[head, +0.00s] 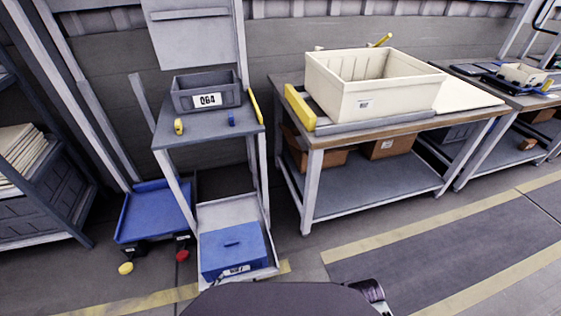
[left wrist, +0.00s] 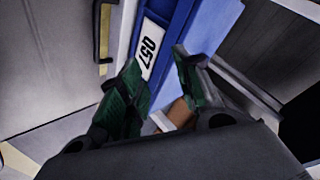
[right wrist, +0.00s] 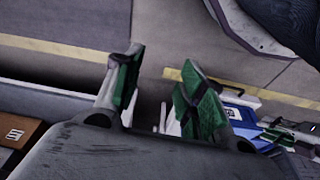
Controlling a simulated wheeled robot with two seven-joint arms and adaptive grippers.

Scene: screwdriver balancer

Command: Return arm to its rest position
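My left gripper (left wrist: 155,62) shows in the left wrist view with its two green-padded fingers spread apart and nothing between them. Behind the fingers is a blue bin (left wrist: 178,25) with a white label; I see no clear contact with it. My right gripper (right wrist: 161,60) shows in the right wrist view, also with its green-padded fingers apart and empty. Bare floor lies behind its fingertips. In the head view neither gripper can be made out clearly. No screwdriver or balancer can be made out in any view.
A grey bin (head: 206,93) stands on a small workstation (head: 172,135) with a blue box (head: 233,250) low down. A cream crate (head: 372,88) sits on a workbench (head: 430,115) at right. Blue tray (head: 152,212) is at left. Floor (head: 450,230) at right is clear.

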